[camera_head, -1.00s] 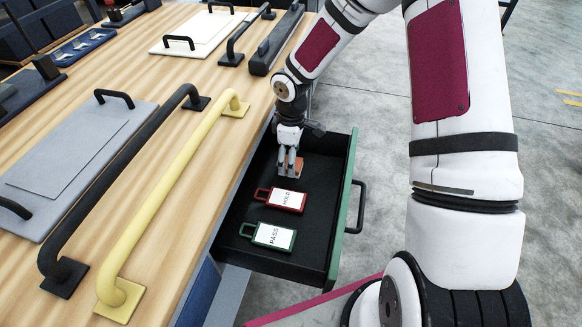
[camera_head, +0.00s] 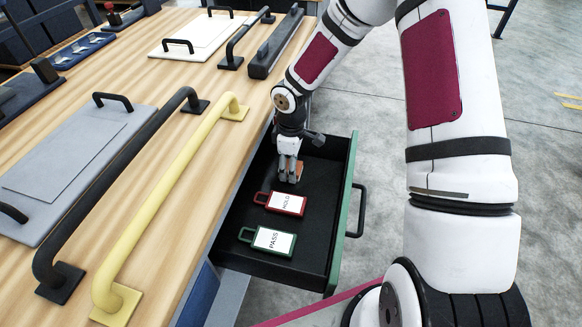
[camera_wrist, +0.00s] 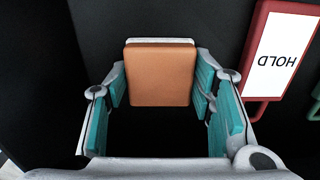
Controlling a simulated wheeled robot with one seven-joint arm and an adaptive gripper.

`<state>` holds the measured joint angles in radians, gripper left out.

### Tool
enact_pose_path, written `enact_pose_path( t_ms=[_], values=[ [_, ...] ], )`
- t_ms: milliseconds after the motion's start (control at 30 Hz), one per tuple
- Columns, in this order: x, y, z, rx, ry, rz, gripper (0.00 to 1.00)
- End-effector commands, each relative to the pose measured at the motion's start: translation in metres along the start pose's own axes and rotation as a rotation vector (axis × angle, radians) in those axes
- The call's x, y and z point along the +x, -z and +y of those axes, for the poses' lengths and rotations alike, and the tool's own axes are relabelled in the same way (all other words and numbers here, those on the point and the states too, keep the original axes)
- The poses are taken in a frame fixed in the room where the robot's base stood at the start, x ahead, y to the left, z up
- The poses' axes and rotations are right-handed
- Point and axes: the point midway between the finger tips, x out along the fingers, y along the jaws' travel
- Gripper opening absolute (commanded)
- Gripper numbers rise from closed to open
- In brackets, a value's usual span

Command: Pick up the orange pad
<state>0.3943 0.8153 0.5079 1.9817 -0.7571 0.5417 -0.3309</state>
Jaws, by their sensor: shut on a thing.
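The orange pad (camera_wrist: 160,75) is a small block with a pale layer along its far edge. In the wrist view it sits between the two teal-padded fingers of my gripper (camera_wrist: 163,85), which are shut on it at its sides. In the head view my gripper (camera_head: 289,170) points down inside the open drawer, and part of the orange pad (camera_head: 298,172) shows at the fingertips. I cannot tell whether the pad still touches the drawer floor.
The open drawer (camera_head: 343,215) has black insides and a green front with a dark handle. A red HOLD tag (camera_head: 266,197) and a green PASS tag (camera_head: 247,234) lie in it nearer the camera. The wooden bench (camera_head: 185,190) with a yellow rail (camera_head: 165,190) is left.

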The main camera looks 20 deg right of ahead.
Motion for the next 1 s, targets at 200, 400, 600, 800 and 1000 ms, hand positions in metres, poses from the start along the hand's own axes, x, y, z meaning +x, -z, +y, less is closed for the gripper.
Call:
enact_pose_path(
  t_ms=[200, 400, 600, 800, 1000],
  values=[
    [-0.013, 0.000, 0.001, 0.001, -0.002, 0.001, 0.21],
    [-0.040, -0.002, -0.002, -0.001, -0.002, 0.000, 0.21],
    [-0.041, -0.028, -0.040, -0.003, 0.000, -0.004, 0.21],
    [-0.045, -0.055, -0.081, -0.002, 0.000, -0.002, 0.21],
    [-0.048, -0.075, -0.112, -0.001, -0.001, -0.001, 0.21]
  ],
)
